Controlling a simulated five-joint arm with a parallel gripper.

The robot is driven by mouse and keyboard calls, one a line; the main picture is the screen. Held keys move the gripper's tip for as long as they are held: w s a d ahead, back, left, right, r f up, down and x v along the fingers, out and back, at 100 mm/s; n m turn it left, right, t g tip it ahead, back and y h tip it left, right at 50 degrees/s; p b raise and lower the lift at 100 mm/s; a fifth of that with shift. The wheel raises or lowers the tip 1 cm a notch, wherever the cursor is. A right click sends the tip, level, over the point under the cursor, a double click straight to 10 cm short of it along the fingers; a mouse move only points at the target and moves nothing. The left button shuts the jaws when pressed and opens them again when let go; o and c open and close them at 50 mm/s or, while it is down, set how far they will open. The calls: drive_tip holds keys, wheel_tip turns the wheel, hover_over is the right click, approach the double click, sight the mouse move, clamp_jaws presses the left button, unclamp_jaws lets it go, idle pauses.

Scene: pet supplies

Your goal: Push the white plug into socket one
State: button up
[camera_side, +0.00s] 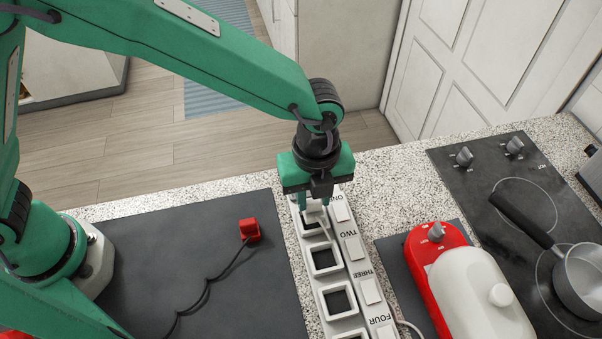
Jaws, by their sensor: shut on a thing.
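A white power strip (301,265) runs along the counter with square sockets and labels ONE, TWO, THREE and FOUR. Socket one (304,228) is at the far end, beside label ONE. My gripper (313,201) points down over the far end of socket one. It is shut on the white plug (314,206), which shows only as a small pale patch between the fingers. A pale cord hangs from it over the socket. I cannot tell whether the plug is above the opening or partly inside it.
A red plug (249,230) with a black cord lies on the dark mat (140,240) at left. Sockets two (311,262) and three (323,303) look empty. At right are a red and white appliance (470,290), a cooktop (470,180) and a pan (580,280).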

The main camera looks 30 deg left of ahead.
drive_tip(key=shift+f, duration=1.45)
idle(1.0)
drive_tip(key=o, duration=1)
drive_tip(key=shift+o, duration=0.2)
drive_tip(key=shift+r, duration=0.1)
